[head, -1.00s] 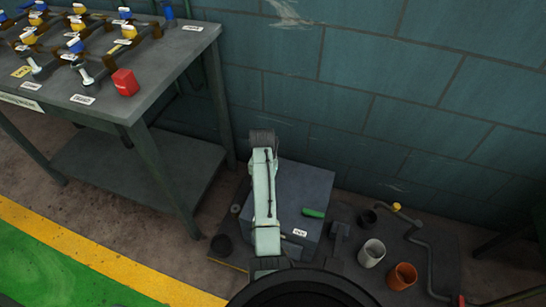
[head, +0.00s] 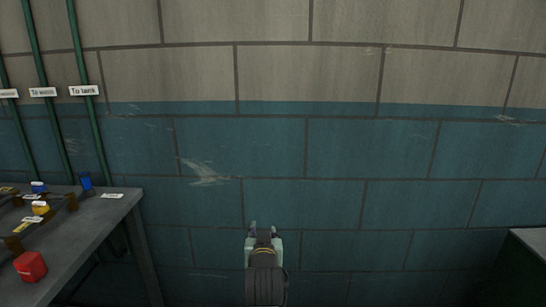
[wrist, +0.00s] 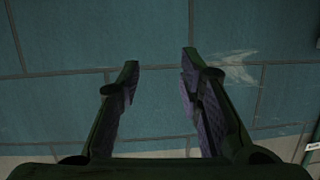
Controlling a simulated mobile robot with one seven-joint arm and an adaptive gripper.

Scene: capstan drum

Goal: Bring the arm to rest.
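My gripper (head: 264,229) shows at the bottom middle of the head view, at the far end of my arm, in front of the blue-painted wall. In the wrist view my gripper (wrist: 160,62) has its two dark fingers spread well apart. Nothing is between them but a view of the wall. The rest of my arm is mostly below the head view's lower edge.
A grey bench (head: 88,238) stands at left with a red block (head: 30,266) and several small valves. Green pipes (head: 88,92) run up the wall (head: 350,150) behind it. A grey surface (head: 530,245) is at lower right. The space between looks clear.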

